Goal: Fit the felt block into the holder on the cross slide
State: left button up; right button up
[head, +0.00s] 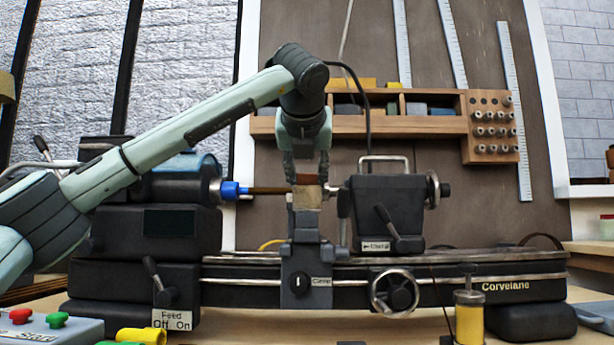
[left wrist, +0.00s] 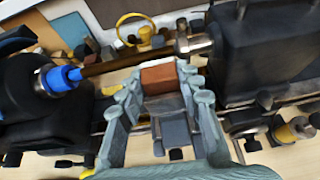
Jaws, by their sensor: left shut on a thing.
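The felt block (head: 307,198) is pale tan with a red-brown top, which also shows in the left wrist view (left wrist: 160,78). My left gripper (head: 307,180) points straight down from above and is shut on the block, a finger on each side. The grey holder on the cross slide (head: 303,228) is directly below. The block's lower edge meets the holder's top in the head view; I cannot tell whether it sits inside. The holder also shows in the left wrist view (left wrist: 172,125), between my fingers. My right gripper is not in view.
A brown rod (head: 268,190) in a blue collar (head: 231,190) runs close behind the block. The black tailstock (head: 388,210) stands just right. A handwheel (head: 394,292) is on the bed's front. A yellow jar (head: 469,318) stands at front right, a button box (head: 45,325) at front left.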

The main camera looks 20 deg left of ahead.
pick_arm(q)
jog(key=shift+f+b, duration=0.35)
jog(key=shift+f, duration=0.05)
jog(key=o, duration=1.2)
jog(key=shift+s, duration=0.1)
jog(key=v, duration=1.2)
jog(key=shift+d, duration=0.15)
